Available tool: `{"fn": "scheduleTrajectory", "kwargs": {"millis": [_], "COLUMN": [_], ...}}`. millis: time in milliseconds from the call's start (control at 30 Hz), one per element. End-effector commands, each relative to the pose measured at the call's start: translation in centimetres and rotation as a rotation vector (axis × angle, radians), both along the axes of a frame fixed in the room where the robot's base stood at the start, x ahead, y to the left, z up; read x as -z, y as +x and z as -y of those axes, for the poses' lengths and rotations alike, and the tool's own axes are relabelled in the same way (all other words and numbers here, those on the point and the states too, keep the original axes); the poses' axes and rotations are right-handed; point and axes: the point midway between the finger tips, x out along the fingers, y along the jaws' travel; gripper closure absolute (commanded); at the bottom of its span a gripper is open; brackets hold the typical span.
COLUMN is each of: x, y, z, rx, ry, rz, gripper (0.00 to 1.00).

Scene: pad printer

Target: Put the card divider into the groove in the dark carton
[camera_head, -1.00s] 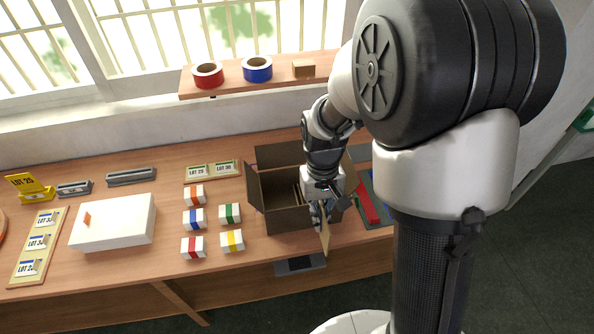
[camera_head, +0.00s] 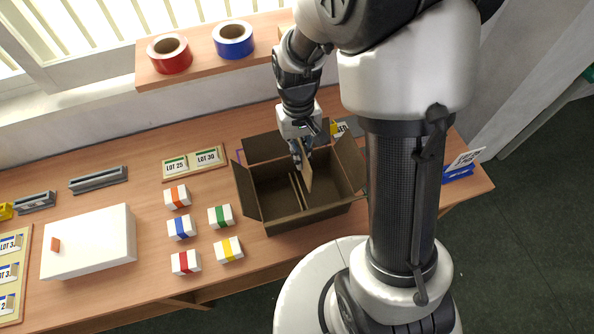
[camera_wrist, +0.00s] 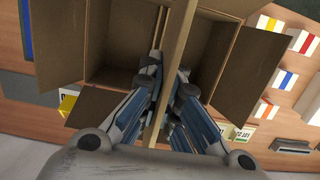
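The card divider (camera_head: 306,172) is a thin tan sheet, held upright on edge by my gripper (camera_head: 301,150). In the wrist view the divider (camera_wrist: 174,70) runs edge-on between the closed fingers of my gripper (camera_wrist: 165,95). The dark carton (camera_head: 300,220) stands open on the bench with its flaps spread. The divider is over the carton's opening, with its lower end close to the middle of the inside. A pale pair of strips forming the groove (camera_head: 296,192) shows inside the carton, just left of the divider. I cannot tell whether they touch.
Several small striped boxes (camera_head: 181,227) stand left of the carton. A white box (camera_head: 88,245) lies further left, and a LOT card board (camera_head: 194,163) is behind. A shelf (camera_head: 190,68) with red and blue tape rolls is above. Bare bench lies between these things.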

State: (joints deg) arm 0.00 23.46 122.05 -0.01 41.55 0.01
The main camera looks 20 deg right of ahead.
Motion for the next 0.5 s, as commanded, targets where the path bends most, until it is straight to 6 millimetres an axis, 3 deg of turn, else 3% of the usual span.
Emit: {"fn": "scheduleTrajectory", "kwargs": {"millis": [33, 500], "x": [1.3, 9.7], "y": [0.0, -0.1], "z": [0.0, 0.0], "rx": [0.000, 0.000], "ry": [0.000, 0.000], "rz": [0.000, 0.000], "gripper": [1.00, 1.00]}}
